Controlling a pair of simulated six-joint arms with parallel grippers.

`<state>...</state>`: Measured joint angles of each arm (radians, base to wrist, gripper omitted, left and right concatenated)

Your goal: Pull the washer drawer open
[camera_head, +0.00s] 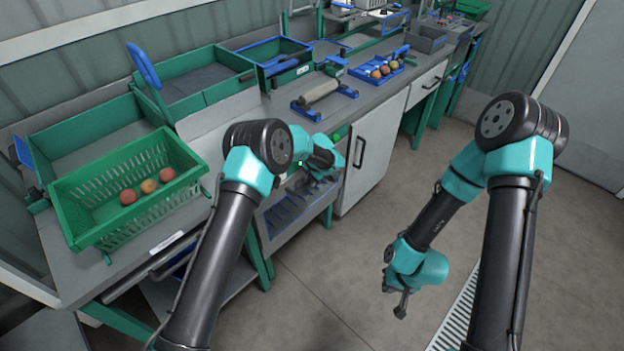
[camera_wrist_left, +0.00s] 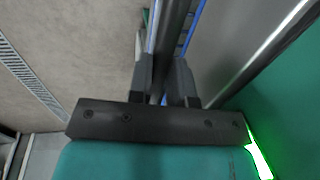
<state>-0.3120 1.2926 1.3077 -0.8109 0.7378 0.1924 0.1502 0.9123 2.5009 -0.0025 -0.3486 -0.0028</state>
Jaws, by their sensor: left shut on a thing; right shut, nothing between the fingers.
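What looks like the washer drawer (camera_head: 290,212), a grey-framed drawer with blue slats, sits below the counter at the middle of the head view. It appears at least partly out, but how far is hard to tell. My left gripper (camera_head: 328,172) is at its right end, partly hidden by my own wrist. In the left wrist view my left fingers (camera_wrist_left: 165,80) are shut around a long grey bar (camera_wrist_left: 174,35), apparently the drawer's handle. Blue slats show just beside the bar. My right gripper (camera_head: 402,304) is shut and empty, pointing down above the floor.
A green basket (camera_head: 85,225) with tomatoes stands at the left of the counter, beside green crates (camera_head: 190,82). A blue tray (camera_head: 400,68) holds more tomatoes farther back. A white cabinet (camera_head: 374,150) with a dark handle is right of the drawer. The floor in front is clear.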

